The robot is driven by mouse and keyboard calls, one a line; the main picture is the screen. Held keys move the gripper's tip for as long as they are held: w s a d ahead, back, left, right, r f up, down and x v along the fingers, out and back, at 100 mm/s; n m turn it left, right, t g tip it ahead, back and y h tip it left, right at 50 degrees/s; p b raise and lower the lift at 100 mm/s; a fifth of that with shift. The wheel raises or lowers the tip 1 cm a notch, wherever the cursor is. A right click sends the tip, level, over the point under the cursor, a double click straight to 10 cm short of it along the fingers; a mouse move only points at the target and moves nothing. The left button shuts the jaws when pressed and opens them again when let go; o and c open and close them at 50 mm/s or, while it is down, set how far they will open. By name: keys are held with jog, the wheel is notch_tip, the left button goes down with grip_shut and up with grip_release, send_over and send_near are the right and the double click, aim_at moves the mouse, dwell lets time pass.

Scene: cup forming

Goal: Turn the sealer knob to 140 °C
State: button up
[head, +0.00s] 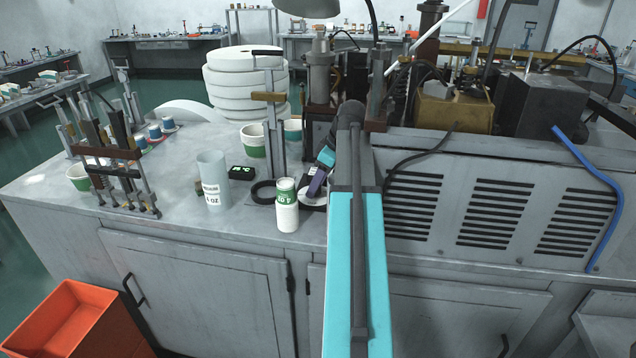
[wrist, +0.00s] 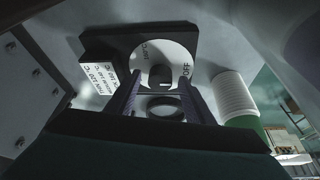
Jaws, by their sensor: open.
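The sealer dial (wrist: 178,58) is a white disc on a dark square plate in the wrist view, with "OFF" at its right and a temperature mark at its upper left. The small dark knob (wrist: 160,75) sits at its middle. My gripper (wrist: 158,90) is open, one purple finger on each side in front of the knob; I cannot tell whether they touch it. In the head view the white dial (head: 312,202) shows partly under my gripper (head: 317,184), and the knob is hidden. A white label card (wrist: 103,76) with temperature lines stands left of the dial.
A white-and-green cup (head: 287,212) stands close to the dial. A black ring (head: 263,192), a small display (head: 241,173) and a clear cylinder (head: 213,180) are left of it. The vented machine housing (head: 490,205) fills the right.

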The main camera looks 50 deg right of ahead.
jog(key=shift+c, duration=0.2)
jog(key=c, duration=1)
